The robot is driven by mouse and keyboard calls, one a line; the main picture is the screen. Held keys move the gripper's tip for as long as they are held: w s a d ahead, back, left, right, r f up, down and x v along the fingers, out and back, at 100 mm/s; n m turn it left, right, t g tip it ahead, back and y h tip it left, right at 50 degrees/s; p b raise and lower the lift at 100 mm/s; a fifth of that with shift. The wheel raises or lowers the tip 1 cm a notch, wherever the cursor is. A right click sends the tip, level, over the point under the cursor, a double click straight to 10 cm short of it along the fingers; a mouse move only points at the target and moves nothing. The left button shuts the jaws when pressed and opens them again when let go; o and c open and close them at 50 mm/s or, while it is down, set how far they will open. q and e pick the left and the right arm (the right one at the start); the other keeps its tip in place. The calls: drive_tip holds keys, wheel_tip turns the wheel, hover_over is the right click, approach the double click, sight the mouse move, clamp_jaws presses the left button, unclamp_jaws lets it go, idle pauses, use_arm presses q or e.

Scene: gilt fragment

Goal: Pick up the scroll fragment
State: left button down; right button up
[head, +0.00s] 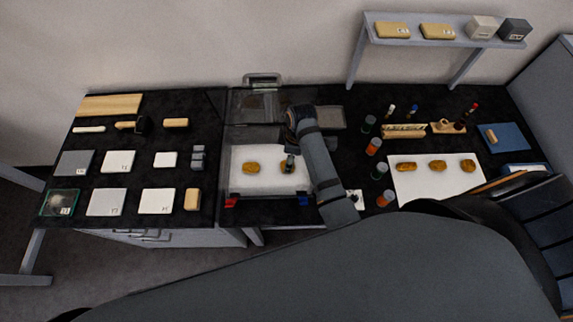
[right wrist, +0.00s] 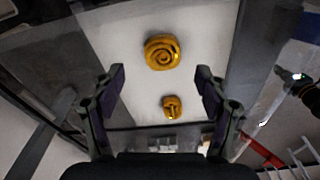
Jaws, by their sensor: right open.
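A gold-brown coiled piece, which looks like the scroll fragment (right wrist: 162,52), lies on a white floor in the right wrist view. A second, smaller-looking gold piece (right wrist: 172,106) lies apart from it, lower in that view. In the head view one gold piece (head: 251,168) lies at the left of the white-floored clear case (head: 234,182), and another is partly hidden by my right gripper (head: 290,163). My right gripper shows open in the right wrist view (right wrist: 161,78), with the coiled piece beyond its fingertips and nothing held. My left gripper is out of view.
The case's walls surround the gold pieces, with a red clip (head: 231,203) and a blue clip (head: 304,201) at its front. Bottles (head: 374,147) stand to the right, beside a white board (head: 420,188) with three gold pieces.

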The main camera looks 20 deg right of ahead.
drive_tip(key=f, duration=0.2)
drive_tip(key=f+p, duration=0.1)
drive_tip(key=shift+s+a+f+p, duration=0.1)
drive_tip(key=shift+a+f+p, duration=0.1)
drive_tip(key=shift+f+p, duration=0.15)
drive_tip(key=shift+a+f, duration=0.1)
drive_tip(key=shift+f, duration=0.5)
drive_tip(key=c, duration=1)
